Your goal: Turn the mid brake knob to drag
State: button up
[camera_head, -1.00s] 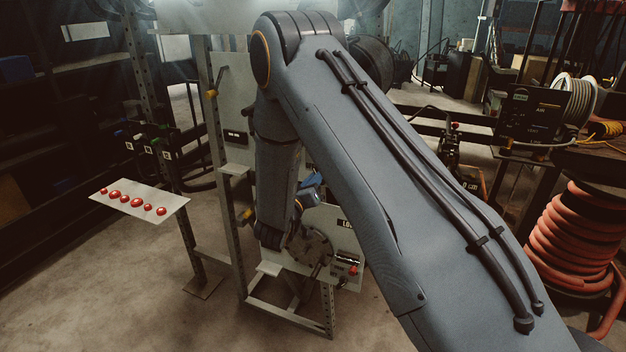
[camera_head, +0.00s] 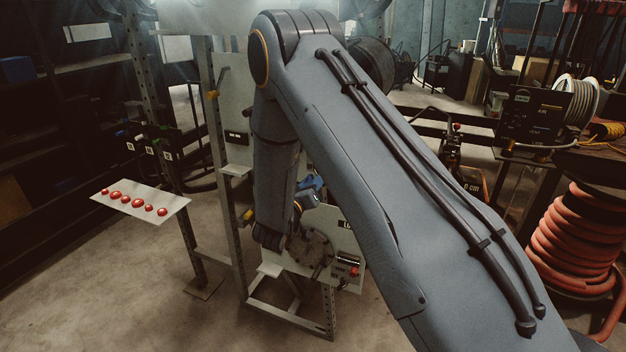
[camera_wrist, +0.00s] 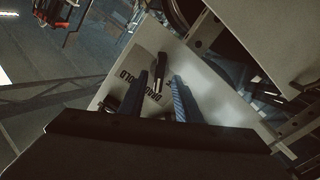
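In the wrist view, a dark knob with a narrow bar-like handle (camera_wrist: 159,71) stands on a pale, tilted panel (camera_wrist: 205,82). My gripper (camera_wrist: 160,78) has two blue fingers standing apart, one on each side of the knob in the picture. I cannot tell whether either finger touches it. In the head view my arm hides most of the gripper and the knob.
In the head view, a pale plate with several red buttons (camera_head: 147,202) stands at the left. Below my forearm is a pale panel with a round dark disc (camera_head: 311,249) and a red-tipped control (camera_head: 354,272). A red hose reel (camera_head: 575,240) stands at the right. Floor is clear in front.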

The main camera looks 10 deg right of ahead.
jog(key=b+v, duration=0.2)
jog(key=v, duration=0.5)
